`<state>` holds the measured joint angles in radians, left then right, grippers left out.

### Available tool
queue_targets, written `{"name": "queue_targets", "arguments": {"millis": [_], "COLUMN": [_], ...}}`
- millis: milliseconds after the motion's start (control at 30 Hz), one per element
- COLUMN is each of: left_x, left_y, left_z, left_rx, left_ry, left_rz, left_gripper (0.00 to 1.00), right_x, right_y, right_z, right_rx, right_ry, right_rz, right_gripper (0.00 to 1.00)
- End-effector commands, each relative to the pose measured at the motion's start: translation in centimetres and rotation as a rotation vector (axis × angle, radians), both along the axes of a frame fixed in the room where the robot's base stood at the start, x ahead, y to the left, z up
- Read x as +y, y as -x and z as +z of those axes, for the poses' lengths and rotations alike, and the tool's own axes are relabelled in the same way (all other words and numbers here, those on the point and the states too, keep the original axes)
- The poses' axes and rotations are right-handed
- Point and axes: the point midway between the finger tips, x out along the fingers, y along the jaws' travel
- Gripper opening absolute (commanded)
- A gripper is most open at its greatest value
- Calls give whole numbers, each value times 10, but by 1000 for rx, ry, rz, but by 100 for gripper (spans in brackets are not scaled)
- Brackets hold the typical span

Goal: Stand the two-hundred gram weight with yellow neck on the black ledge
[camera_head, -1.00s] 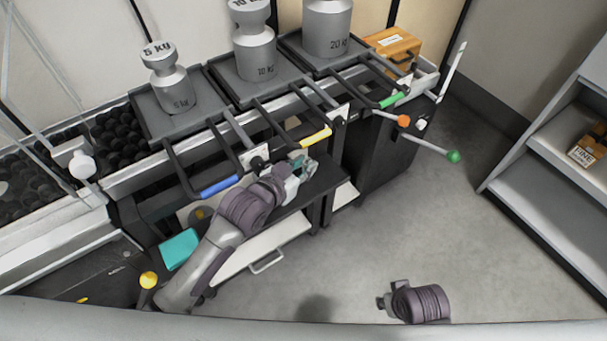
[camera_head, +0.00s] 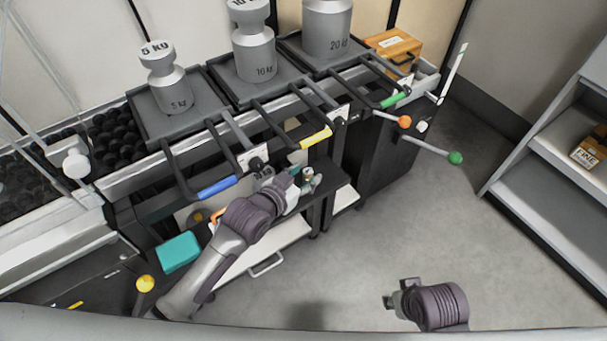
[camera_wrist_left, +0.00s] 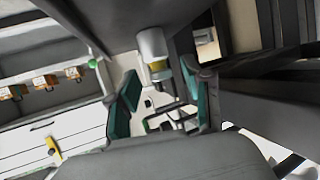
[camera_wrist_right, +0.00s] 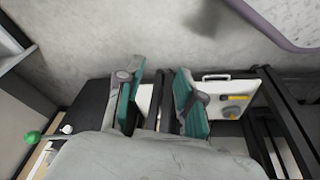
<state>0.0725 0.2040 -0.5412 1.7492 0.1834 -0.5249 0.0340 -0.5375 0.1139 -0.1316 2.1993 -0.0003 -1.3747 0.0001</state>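The small silver weight with a yellow neck (camera_wrist_left: 158,68) shows in the left wrist view, just beyond my left fingertips and against the dark underside or face of the black ledge (camera_wrist_left: 110,18). In the head view a small pale weight (camera_head: 308,173) shows at the tip of my left gripper (camera_head: 298,186), over the black ledge (camera_head: 338,178). My left gripper (camera_wrist_left: 160,100) is open, its green pads on either side and apart from the weight. I cannot tell whether the weight's base rests on the ledge. My right gripper (camera_wrist_right: 158,98) is open and empty over the floor.
Large weights marked 5 kg (camera_head: 168,85), 10 kg (camera_head: 255,50) and 20 kg (camera_head: 327,30) stand on trays above. A teal box (camera_head: 178,251) lies at left.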

Motion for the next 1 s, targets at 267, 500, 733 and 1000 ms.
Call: {"name": "queue_targets", "arguments": {"millis": [267, 500, 733, 1000], "left_x": [0, 20, 43, 57], "left_y": [0, 32, 71, 93], "left_z": [4, 19, 38, 49], "left_rx": [0, 3, 3, 1], "left_ry": [0, -3, -1, -1], "left_rz": [0, 0, -1, 0], "left_gripper": [50, 50, 50, 50], "right_x": [0, 1, 1, 1], "right_y": [0, 1, 5, 10], "right_z": [1, -36, -74, -95], "right_rx": [-2, 26, 45, 52], "right_ry": [0, 1, 2, 3], "right_rz": [0, 4, 8, 10], "right_gripper": [37, 37, 37, 37]}}
